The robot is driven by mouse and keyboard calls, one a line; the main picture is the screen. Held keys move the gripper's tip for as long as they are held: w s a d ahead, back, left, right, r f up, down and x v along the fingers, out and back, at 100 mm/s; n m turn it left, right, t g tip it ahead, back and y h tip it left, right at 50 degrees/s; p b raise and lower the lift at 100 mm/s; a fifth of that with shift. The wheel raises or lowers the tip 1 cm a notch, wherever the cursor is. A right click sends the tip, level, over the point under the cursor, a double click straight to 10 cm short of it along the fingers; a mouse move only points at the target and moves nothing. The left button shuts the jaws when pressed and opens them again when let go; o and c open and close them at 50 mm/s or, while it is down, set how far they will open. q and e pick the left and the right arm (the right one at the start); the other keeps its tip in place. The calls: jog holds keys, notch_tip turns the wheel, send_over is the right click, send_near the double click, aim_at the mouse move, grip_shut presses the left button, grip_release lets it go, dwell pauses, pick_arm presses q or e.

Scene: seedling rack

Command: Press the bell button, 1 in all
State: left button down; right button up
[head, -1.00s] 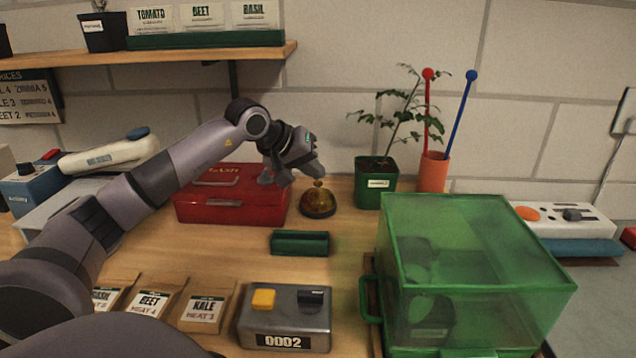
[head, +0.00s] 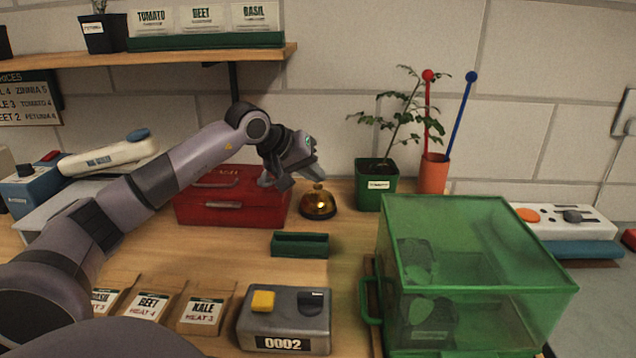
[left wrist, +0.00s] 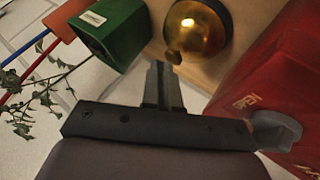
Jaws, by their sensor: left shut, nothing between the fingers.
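The bell (head: 319,207) is a round amber-brass dome on a dark base, standing on the wooden counter in front of the wall. A bright spot of light shows on its dome. Its small button (head: 319,186) is on top. My left gripper (head: 319,175) is shut and empty, with its fingertips just above the button. In the left wrist view the bell (left wrist: 207,38) and its button (left wrist: 173,57) show right beside the shut fingertips (left wrist: 161,68). I cannot tell whether the tips touch the button. My right gripper is not in view.
A red cash box (head: 225,205) stands close left of the bell, a green plant pot (head: 376,188) right of it. A small green tray (head: 299,245) lies in front. A green clear box (head: 470,275) fills the front right. A grey counter device (head: 284,325) stands at the front.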

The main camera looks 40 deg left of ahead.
aim_at(314, 187)
pick_arm(q)
jog(key=shift+r+p, duration=0.5)
jog(key=shift+r, duration=0.25)
notch_tip(314, 187, up, 5)
jog(key=p, duration=0.4)
dwell(0.8)
